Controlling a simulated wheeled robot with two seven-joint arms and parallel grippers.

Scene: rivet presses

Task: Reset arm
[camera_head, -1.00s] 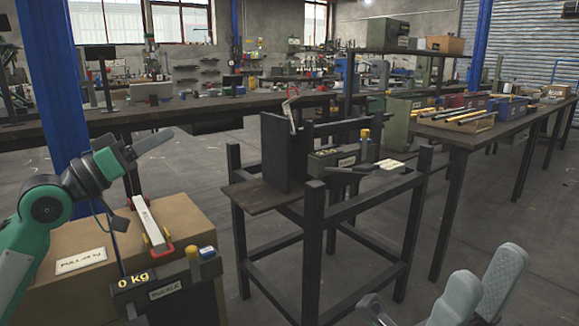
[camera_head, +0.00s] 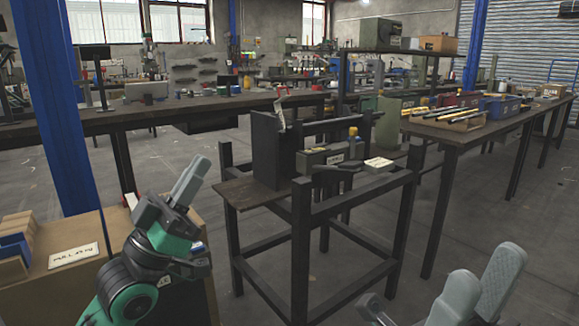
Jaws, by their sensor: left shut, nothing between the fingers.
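My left gripper (camera_head: 190,181) is raised in front of the left press bench, its two grey fingers shut together with nothing between them. It points up and to the right, apart from the middle press. My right gripper (camera_head: 488,270) is at the bottom right edge, its fingers apart and empty. A dark press (camera_head: 272,150) with a raised lever (camera_head: 282,108) stands on the middle metal stand (camera_head: 246,193). My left arm hides most of the left press; a bit of its white and red lever (camera_head: 130,199) shows behind the arm.
A brown bench box (camera_head: 35,290) with a white label (camera_head: 74,255) and blue bins (camera_head: 14,246) is at the lower left. A blue post (camera_head: 62,110) rises behind it. A long table (camera_head: 455,138) with trays is at the right. The floor between stand and right table is clear.

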